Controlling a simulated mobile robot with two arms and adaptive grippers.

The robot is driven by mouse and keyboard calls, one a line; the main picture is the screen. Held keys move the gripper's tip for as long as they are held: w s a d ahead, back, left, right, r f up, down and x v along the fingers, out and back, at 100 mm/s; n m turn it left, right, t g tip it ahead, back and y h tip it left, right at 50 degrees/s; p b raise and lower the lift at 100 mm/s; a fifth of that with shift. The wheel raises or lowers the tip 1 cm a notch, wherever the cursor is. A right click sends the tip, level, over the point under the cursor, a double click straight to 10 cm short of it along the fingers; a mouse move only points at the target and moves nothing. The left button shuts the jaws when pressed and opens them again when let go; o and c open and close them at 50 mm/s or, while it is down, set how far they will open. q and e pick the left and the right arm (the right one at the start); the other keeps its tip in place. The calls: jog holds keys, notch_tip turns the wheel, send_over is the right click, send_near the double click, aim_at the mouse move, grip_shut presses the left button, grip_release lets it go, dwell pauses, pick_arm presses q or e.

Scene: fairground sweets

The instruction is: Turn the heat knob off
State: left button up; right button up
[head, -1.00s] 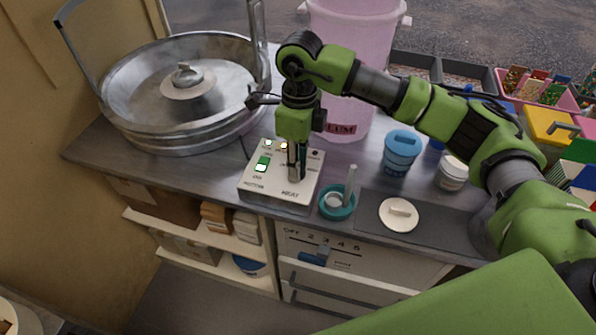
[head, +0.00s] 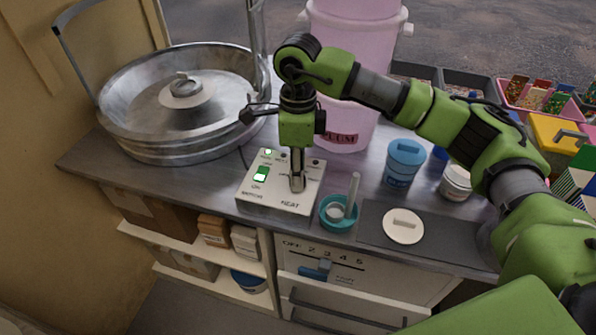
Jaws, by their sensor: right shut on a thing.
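The grey control box (head: 255,193) labelled MOTOR and HEAT stands on the metal counter. A green-lit motor switch (head: 260,174) and a lit green lamp (head: 268,153) show on its left half. My right gripper (head: 297,184) points down at the HEAT half and is shut on the heat knob, which its fingers hide. The knob's pointer cannot be seen. The lamp left of the gripper (head: 283,156) looks dark. My left gripper is not in view.
A large metal floss pan (head: 125,125) stands left of the box. A pink bin (head: 350,85) stands behind.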

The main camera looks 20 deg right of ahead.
jog(key=o, duration=1.1)
jog(key=r, duration=1.2)
jog(key=shift+w, duration=0.3)
